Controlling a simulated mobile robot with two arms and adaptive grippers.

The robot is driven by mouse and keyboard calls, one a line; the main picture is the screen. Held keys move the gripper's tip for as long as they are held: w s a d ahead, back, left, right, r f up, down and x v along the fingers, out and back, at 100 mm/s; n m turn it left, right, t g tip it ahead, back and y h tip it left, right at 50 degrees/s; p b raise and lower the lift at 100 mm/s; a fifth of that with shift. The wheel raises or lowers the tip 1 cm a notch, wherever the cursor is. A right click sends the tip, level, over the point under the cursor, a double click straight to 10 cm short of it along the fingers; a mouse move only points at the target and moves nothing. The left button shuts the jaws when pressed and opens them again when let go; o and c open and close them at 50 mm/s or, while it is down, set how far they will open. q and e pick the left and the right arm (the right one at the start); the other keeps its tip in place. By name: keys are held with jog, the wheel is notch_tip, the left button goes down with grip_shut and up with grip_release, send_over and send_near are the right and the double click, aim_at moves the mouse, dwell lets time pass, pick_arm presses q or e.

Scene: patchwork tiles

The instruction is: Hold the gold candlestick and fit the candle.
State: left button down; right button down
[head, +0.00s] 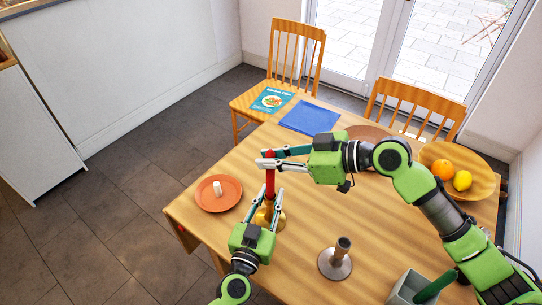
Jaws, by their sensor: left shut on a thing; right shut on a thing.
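The gold candlestick (267,215) stands near the left part of the table, partly hidden by my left gripper. My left gripper (267,202) is shut on it from the near side. A red candle (270,184) is upright directly above the candlestick. My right gripper (268,161) reaches in from the right and is shut on the candle near its upper end. The candle's lower end meets the top of the candlestick in this view, but I cannot tell whether it sits in the socket.
An orange plate (207,203) with a short white piece (217,188) lies to the left. A grey candlestick (335,266) stands to the right. Farther off are a blue mat (309,117), a brown plate (366,131) and a wooden fruit bowl (482,181). A grey box (400,290) is at bottom right.

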jog(key=c, duration=1.9)
grip_release()
jog(key=shift+d, duration=0.1)
jog(key=v, duration=1.1)
jog(key=shift+s+d+r, duration=0.15)
jog(key=shift+s+d, duration=0.05)
jog(key=shift+d, duration=0.15)
notch_tip(320, 180, up, 7)
jog(key=s+d, duration=0.2)
jog(key=d, duration=0.2)
jog(key=s+d, duration=0.2)
jog(key=d, duration=0.2)
jog(key=s+d, duration=0.2)
jog(key=d, duration=0.2)
